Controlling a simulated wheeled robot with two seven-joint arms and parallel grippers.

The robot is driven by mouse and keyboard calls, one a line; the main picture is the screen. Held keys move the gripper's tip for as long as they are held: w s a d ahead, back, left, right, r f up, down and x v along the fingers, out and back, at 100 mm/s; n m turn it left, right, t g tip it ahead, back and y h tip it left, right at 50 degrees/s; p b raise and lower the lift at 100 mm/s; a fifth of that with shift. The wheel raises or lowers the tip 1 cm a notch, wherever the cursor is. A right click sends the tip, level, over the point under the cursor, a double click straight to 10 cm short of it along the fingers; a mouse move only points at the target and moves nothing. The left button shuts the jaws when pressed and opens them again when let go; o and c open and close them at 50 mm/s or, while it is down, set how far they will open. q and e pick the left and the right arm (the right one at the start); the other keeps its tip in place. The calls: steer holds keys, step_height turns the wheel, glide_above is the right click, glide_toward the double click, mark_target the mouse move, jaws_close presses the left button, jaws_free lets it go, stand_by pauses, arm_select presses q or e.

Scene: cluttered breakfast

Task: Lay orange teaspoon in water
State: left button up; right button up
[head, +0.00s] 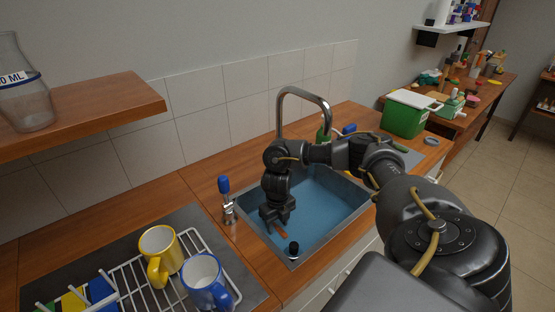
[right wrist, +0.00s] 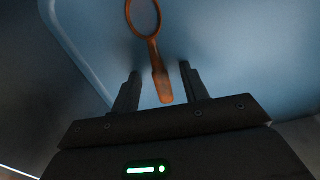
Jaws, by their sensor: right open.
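The orange teaspoon (right wrist: 158,68) shows in the right wrist view with its handle end between the two open fingers of my right gripper (right wrist: 160,85); its bowl points away from the gripper. In the head view a small orange part of the teaspoon (head: 284,232) shows just below my right gripper (head: 275,219), which is over the left part of the sink. The water (head: 318,205) fills the sink (head: 361,192) and looks blue. I cannot tell whether the teaspoon touches the water. My left gripper is not in view.
A curved metal faucet (head: 305,92) rises behind the sink. A dish rack (head: 133,283) holds a yellow mug (head: 160,248) and a blue-and-white mug (head: 203,273). A green box (head: 402,119) is beyond the sink.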

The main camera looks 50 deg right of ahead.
step_height(320, 180, up, 11)
steer(key=p, duration=0.2)
steer(key=shift+p, duration=0.3)
steer(key=shift+f, duration=0.1)
stand_by(0.5)
